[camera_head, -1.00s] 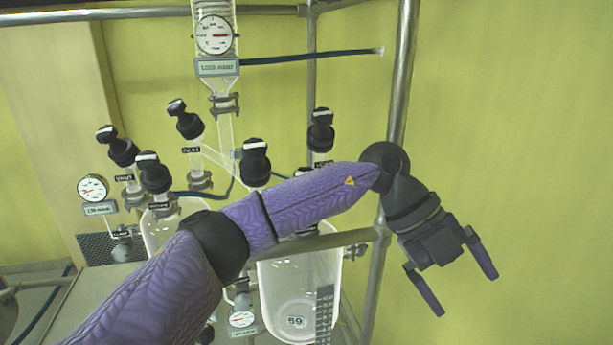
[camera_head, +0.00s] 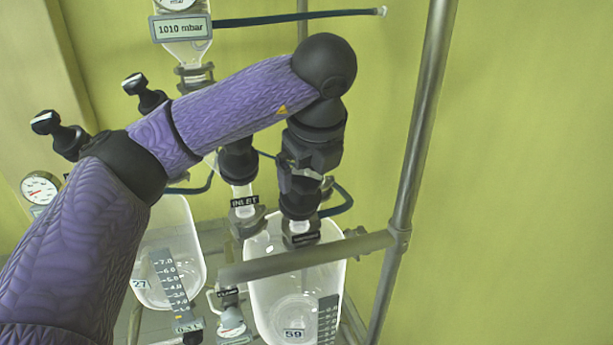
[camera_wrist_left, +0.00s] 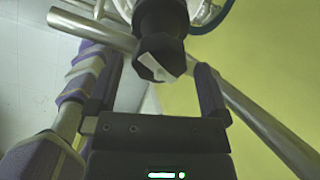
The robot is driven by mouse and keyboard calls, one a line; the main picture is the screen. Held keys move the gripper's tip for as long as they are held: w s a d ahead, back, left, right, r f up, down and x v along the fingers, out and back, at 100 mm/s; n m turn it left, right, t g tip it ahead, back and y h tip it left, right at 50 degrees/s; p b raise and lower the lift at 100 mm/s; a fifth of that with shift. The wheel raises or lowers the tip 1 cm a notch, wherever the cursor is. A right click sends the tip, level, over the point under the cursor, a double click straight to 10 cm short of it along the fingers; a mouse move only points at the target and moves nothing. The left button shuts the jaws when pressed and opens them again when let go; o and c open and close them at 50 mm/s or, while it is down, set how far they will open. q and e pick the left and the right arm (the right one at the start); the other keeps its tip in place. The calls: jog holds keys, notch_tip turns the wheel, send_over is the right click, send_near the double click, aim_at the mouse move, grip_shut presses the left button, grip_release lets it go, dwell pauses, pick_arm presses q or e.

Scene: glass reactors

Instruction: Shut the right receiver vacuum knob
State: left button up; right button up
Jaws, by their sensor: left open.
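The right receiver (camera_head: 262,290) is a clear glass vessel marked 59. On its top stand two black-capped valves; the left one (camera_head: 238,165) is labelled INLET. The right one, the vacuum knob (camera_head: 298,206), is partly hidden by my left gripper (camera_head: 300,190), and its label is too small to read. My left gripper points down over this knob from above. In the left wrist view, the black knob with a white bar (camera_wrist_left: 158,66) lies between the two open fingers (camera_wrist_left: 160,80), with visible gaps on both sides. My right gripper is not in view.
A metal rail (camera_head: 300,256) crosses in front of the right receiver and joins an upright post (camera_head: 415,150) on the right. The left receiver (camera_head: 180,240) and more black knobs (camera_head: 60,132) stand to the left. Space right of the post is clear.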

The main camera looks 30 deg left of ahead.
pick_arm(q)
jog(key=shift+w+a+f, duration=0.2)
jog(key=shift+f, duration=0.2)
jog(key=shift+s+d+f, duration=0.1)
jog(key=shift+f, duration=0.15)
jog(key=c, duration=1.2)
jog(key=shift+o, duration=0.2)
jog(key=shift+m, duration=0.3)
